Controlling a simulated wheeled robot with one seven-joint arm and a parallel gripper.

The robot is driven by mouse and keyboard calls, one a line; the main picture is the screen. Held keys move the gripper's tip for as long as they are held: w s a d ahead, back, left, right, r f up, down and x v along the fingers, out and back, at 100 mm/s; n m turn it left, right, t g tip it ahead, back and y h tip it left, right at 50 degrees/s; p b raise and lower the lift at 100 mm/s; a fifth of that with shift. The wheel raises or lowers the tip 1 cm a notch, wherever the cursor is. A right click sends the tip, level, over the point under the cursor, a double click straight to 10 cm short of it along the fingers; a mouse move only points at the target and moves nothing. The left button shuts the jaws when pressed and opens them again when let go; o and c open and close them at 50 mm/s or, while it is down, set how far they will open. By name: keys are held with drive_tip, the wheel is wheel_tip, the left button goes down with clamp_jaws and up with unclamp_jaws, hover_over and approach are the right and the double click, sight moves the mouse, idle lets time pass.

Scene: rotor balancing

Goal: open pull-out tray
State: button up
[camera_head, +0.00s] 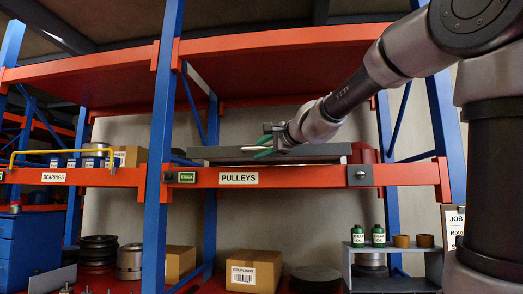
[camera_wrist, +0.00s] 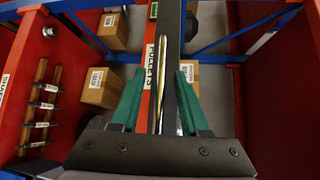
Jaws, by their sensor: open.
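The pull-out tray (camera_head: 225,153) shows in the head view as a flat grey slab at the red shelf beam labelled PULLEYS (camera_head: 238,178). My gripper (camera_head: 262,148) is at the tray's front, partly hidden by my own wrist. In the wrist view my gripper (camera_wrist: 162,75) is open, its two green fingers apart. Between and beyond the fingers run the PULLEYS beam (camera_wrist: 152,70), a dark grey edge of the tray (camera_wrist: 171,45) and a narrow shiny strip.
Blue uprights (camera_head: 160,140) stand close on either side of this bay. Cardboard boxes (camera_head: 253,270) and a small grey stand (camera_head: 385,250) with green bottles sit on the level below. A yellow rail (camera_head: 60,152) is at left. Open space lies under the PULLEYS beam.

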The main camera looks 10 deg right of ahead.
drive_tip(key=v, duration=1)
drive_tip(key=shift+s+d, duration=0.2)
drive_tip(key=shift+s, duration=0.2)
drive_tip(key=s+d+f+n+g+h, duration=0.2)
drive_tip(key=s+f+n, duration=0.1)
drive_tip(key=f, duration=0.5)
drive_tip(key=s+d+f+n+g+h, duration=0.1)
drive_tip(key=s+d+f+n+g, duration=0.1)
drive_tip(key=s+f, duration=0.4)
drive_tip(key=s+d+f+n+g+h, duration=0.2)
drive_tip(key=s+f+n, duration=0.3)
drive_tip(key=f, duration=0.7)
drive_tip(key=shift+d+g+h, duration=0.3)
drive_tip(key=shift+d+g, duration=0.05)
drive_tip(key=shift+g, duration=0.35)
